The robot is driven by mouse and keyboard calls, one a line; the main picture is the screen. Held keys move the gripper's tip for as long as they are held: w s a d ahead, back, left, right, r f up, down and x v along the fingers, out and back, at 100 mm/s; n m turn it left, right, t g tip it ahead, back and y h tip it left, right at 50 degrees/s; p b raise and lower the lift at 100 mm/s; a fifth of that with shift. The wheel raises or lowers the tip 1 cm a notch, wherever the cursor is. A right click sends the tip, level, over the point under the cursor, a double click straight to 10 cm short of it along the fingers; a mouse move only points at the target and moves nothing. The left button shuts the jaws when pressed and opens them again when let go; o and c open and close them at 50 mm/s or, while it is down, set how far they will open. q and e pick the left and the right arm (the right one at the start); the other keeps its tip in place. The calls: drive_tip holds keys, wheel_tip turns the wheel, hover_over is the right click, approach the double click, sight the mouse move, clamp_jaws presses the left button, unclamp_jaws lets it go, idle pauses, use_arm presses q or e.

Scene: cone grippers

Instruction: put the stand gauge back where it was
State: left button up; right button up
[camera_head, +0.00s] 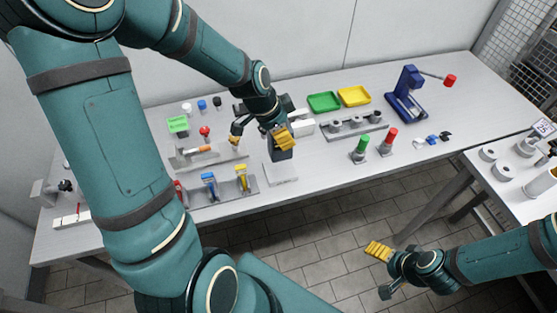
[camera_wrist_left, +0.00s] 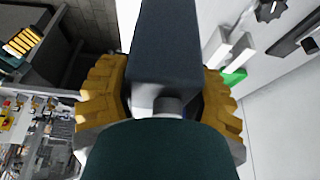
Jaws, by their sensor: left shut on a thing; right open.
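My left gripper (camera_head: 281,136) is over the middle of the table and shut on the stand gauge. The gauge's dark upright body (camera_head: 281,155) shows just below the yellow finger in the head view, above a pale flat base (camera_head: 282,174). In the left wrist view the dark block (camera_wrist_left: 165,40) lies between both ridged yellow fingers (camera_wrist_left: 165,100). The gripper hides much of the gauge; I cannot tell whether its base touches the table. My right gripper (camera_head: 378,270) is open and empty, out over the floor in front of the table.
A rack with blue and yellow-handled items (camera_head: 222,190) stands left of the gauge. Green (camera_head: 323,102) and yellow (camera_head: 354,96) trays lie behind. A grey holder (camera_head: 352,126), green (camera_head: 360,147) and red (camera_head: 388,140) handled pieces and a blue stand (camera_head: 406,97) are right.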

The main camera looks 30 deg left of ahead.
sight(283, 151)
use_arm(q)
wheel_tip(283, 151, down, 3)
drive_tip(key=shift+w+f, duration=0.1)
drive_tip(key=shift+f+b, duration=0.4)
drive_tip(key=shift+f, duration=1.65)
drive_tip(key=shift+f, duration=0.15)
drive_tip(key=o, duration=1.3)
